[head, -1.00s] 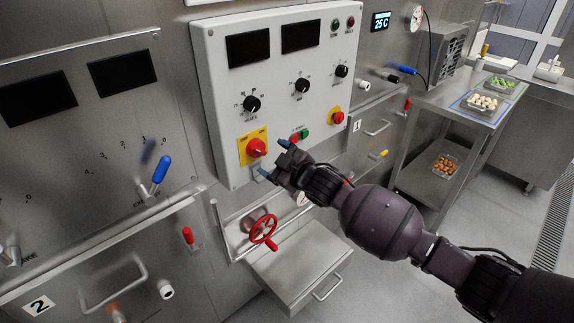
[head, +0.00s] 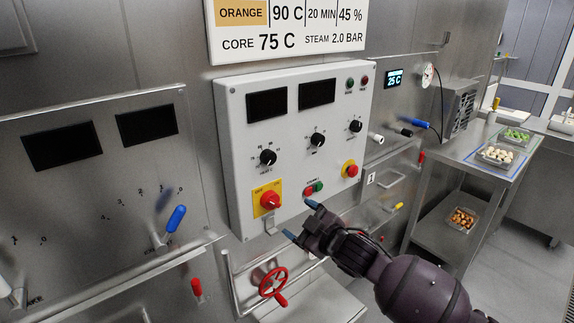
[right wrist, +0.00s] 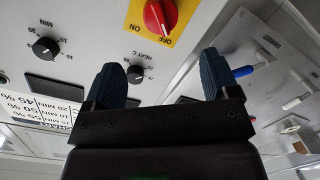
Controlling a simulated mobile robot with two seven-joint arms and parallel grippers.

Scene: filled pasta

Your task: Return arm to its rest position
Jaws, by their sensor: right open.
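My right gripper (head: 300,220) is open and empty in front of the lower edge of the white control box (head: 235,150). Its two blue-tipped fingers stand apart in the right wrist view (right wrist: 160,82), with nothing between them. The red rotary switch (head: 270,201) on its yellow plate is just left of the gripper in the head view, and it also shows in the right wrist view (right wrist: 160,14). I cannot tell the exact gap between the fingers and the box. My left gripper is not in view.
A red handwheel (head: 272,284) sits below the box. A blue-handled lever (head: 175,219) is on the left panel. A steel table (head: 470,155) with trays of food stands at the right. A sign (head: 290,50) hangs above the box. Floor at the lower right is clear.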

